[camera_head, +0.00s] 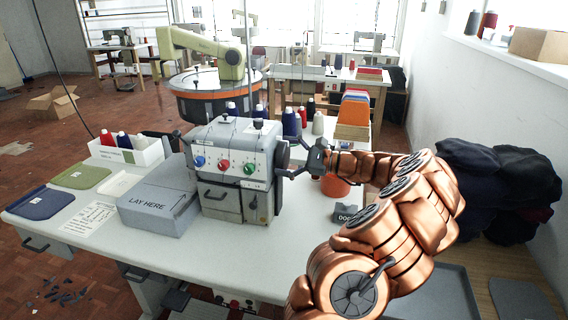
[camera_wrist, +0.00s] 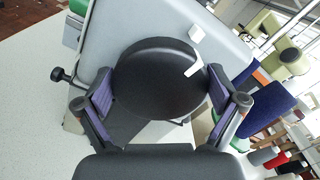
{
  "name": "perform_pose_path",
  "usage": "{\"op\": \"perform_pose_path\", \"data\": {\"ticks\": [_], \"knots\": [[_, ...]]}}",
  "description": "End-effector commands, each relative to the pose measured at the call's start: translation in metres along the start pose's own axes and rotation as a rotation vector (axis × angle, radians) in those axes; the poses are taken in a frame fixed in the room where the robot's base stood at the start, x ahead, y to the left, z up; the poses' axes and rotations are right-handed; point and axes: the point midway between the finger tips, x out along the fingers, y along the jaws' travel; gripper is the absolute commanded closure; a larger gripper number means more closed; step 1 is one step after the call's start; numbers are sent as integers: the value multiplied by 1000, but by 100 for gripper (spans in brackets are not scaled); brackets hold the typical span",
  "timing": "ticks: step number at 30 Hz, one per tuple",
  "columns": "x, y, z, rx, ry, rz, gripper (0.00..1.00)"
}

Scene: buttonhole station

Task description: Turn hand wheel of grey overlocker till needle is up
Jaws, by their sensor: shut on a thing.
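The grey overlocker (camera_head: 237,137) stands on the white table, with blue, red and green dials on its front. Its dark hand wheel (camera_head: 281,156) is on the right side, partly behind my gripper (camera_head: 291,160). In the wrist view the round black hand wheel (camera_wrist: 158,78) sits between the two purple-padded fingers of my gripper (camera_wrist: 160,92), which is shut on its rim. A white mark shows on the wheel's upper right edge, just below a white mark (camera_wrist: 196,34) on the grey housing. I cannot make out the needle.
A grey block (camera_head: 158,207) reading "LAY HERE" stands left of the machine. A white box (camera_head: 128,154) with thread cones is behind it. Blue (camera_head: 40,204) and green (camera_head: 80,176) cloth pieces lie at the left. A dark labelled block (camera_head: 345,214) stands near my arm.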

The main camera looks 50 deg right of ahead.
Motion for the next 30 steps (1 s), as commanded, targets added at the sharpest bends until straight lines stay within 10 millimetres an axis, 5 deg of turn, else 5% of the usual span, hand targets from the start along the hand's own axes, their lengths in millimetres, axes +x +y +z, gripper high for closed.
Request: {"op": "perform_pose_path", "data": {"ticks": [27,28,30], "knots": [[0,3,-1,-174,-1,5,40],[0,3,-1,-174,-1,5,3],[0,2,-1,-174,-1,4,0]]}}
